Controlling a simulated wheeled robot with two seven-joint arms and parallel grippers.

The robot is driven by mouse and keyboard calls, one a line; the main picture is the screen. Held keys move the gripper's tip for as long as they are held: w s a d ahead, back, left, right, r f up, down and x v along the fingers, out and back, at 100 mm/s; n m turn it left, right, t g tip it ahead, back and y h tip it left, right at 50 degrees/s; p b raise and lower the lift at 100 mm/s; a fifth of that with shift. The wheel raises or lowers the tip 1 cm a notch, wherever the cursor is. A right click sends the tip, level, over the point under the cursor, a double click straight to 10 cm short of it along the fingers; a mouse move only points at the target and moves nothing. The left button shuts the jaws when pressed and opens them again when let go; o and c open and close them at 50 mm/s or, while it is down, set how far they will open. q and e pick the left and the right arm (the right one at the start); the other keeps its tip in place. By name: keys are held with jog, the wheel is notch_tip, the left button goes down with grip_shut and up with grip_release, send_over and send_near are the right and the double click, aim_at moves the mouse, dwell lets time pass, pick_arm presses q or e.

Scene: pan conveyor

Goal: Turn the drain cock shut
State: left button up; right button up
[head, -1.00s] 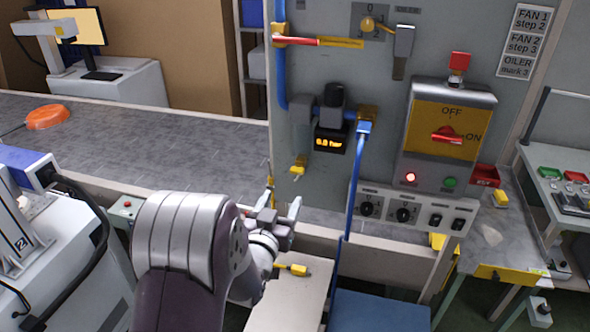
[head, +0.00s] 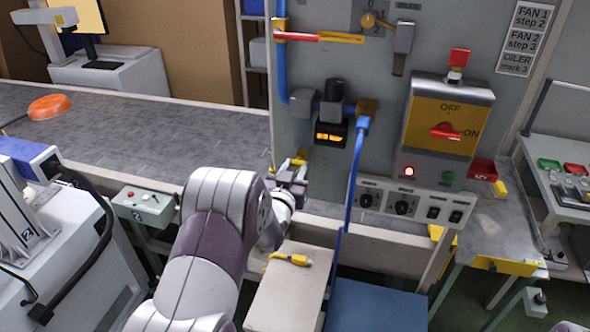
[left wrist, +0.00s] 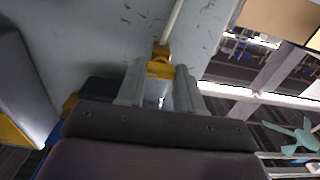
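The drain cock's small yellow handle (head: 299,161) sits low on the grey panel, at the lower end of a thin pipe; in the head view my gripper partly covers it. In the left wrist view the yellow handle (left wrist: 160,68) lies straight ahead, between and just beyond the fingertips. My left gripper (head: 290,164) is at the handle, with a finger to each side. In the left wrist view the gripper (left wrist: 161,76) looks open, and I cannot tell whether a finger touches the handle. My right gripper is not in view.
Above are a dark gauge (head: 330,133) with an orange display, a blue hose (head: 355,175) and a red lever (head: 298,36). A red switch (head: 446,130) is to the right. A pale box (head: 283,300) with a yellow-handled item stands below my wrist.

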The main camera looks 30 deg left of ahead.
pick_arm(q)
jog(key=n+b, duration=0.2)
jog(key=n, duration=0.1)
jog(key=shift+f+b, duration=0.15)
jog(key=shift+b, duration=0.2)
jog(key=n+b, duration=0.3)
jog(key=n, duration=0.2)
jog(key=shift+n+b, duration=0.3)
jog(key=shift+b, duration=0.05)
jog(key=n+b, duration=0.3)
jog(key=n, duration=0.2)
jog(key=shift+n+b, duration=0.9)
jog(key=shift+n, duration=1.5)
jog(key=o, duration=1.1)
jog(key=shift+c, duration=0.2)
jog(key=shift+s, duration=0.1)
